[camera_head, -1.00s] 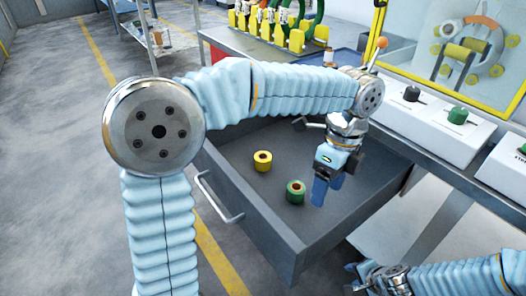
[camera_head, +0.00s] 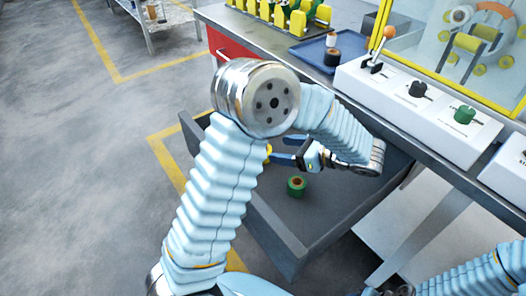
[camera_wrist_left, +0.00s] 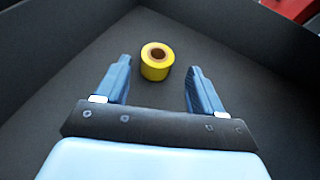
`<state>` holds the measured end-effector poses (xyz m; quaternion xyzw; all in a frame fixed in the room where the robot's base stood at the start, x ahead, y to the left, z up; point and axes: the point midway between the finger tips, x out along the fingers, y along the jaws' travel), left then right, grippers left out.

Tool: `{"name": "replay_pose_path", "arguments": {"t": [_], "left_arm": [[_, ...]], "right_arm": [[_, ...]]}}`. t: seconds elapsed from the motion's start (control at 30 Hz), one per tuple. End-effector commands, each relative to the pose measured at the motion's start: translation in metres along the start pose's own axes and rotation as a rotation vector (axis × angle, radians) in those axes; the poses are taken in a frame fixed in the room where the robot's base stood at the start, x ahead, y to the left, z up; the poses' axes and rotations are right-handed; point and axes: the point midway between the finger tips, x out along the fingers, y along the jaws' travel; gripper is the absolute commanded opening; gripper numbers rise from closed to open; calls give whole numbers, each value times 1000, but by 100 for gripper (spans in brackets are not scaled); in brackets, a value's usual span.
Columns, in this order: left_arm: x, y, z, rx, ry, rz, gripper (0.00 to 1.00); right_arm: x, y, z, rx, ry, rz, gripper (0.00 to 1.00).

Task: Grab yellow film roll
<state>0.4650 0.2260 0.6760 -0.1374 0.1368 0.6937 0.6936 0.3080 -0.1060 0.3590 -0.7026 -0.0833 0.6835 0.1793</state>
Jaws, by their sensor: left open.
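The yellow film roll (camera_wrist_left: 157,66) stands on the drawer floor in the left wrist view, its brown core facing up. In the head view only a yellow sliver of it (camera_head: 268,151) shows behind my left arm and gripper. My left gripper (camera_head: 280,150) is inside the drawer, open and empty. In the wrist view its two blue fingers point toward the roll. The roll lies ahead, roughly between the fingertips and nearer the left one, with no contact visible. Part of my right gripper (camera_head: 388,291) shows at the bottom edge; its fingers are not clear.
A green roll (camera_head: 297,186) stands in the open grey drawer (camera_head: 262,218), close to my left gripper. The drawer walls surround the work space. Above are the workbench, a blue tray (camera_head: 318,58) with small rolls, and white control boxes (camera_head: 410,98).

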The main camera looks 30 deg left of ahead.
Motion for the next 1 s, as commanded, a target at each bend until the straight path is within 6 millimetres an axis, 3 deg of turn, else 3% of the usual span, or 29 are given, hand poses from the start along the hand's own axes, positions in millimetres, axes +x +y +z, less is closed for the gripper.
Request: {"name": "replay_pose_path", "arguments": {"t": [0.1,0.4,0.5,0.6,0.83,1.0], "left_arm": [[18,0,0,1,0,2,68],[43,5,-3,1,2,3,68],[62,8,-10,-1,2,3,68],[75,7,-7,0,2,2,68],[77,7,-5,1,2,0,68],[77,7,-5,1,2,0,44]], "right_arm": [[0,0,0,1,1,0,43],[1,0,0,1,1,0,43],[16,7,0,3,2,1,43],[19,8,0,4,2,2,43],[17,7,0,4,3,2,43],[17,7,0,4,3,2,43]]}}
